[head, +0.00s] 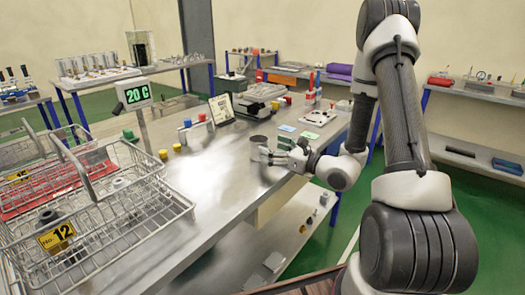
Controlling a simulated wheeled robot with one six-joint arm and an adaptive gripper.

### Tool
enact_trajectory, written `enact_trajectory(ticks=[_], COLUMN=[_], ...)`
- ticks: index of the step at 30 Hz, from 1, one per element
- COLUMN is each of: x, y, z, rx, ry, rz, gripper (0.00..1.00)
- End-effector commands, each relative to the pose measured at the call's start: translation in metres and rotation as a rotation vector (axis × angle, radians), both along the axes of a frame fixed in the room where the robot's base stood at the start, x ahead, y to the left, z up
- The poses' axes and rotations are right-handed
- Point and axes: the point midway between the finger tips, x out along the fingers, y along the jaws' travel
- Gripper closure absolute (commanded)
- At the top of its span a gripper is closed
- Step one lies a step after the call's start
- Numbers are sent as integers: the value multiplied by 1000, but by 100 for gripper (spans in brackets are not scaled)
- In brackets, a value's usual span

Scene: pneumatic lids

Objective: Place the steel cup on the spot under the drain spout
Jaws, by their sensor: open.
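A grey metal cylinder (257,142), which looks like the steel cup, stands upright on the metal bench (200,200) near its middle. My gripper (267,156) reaches in from the right, low over the bench, with its open fingers right beside the cup's lower right side. I cannot tell whether the fingers touch the cup or reach around it. I cannot make out the drain spout or the spot under it at this size.
Wire baskets (150,205) stand at the bench's left, below a "20 C" display (134,95). Small yellow, blue and red pieces (185,133) and a tablet-like panel (221,109) stand behind the cup. A white plate (319,117) lies further back. The bench front is clear.

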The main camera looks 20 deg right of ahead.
Motion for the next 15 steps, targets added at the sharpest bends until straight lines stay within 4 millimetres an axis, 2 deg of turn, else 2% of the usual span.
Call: enact_trajectory(ticks=[10, 15], x=[40, 46], y=[32, 37], z=[-1, 0], rx=[-3, -1], ry=[-2, -1], rz=[4, 3], gripper=[18, 18])
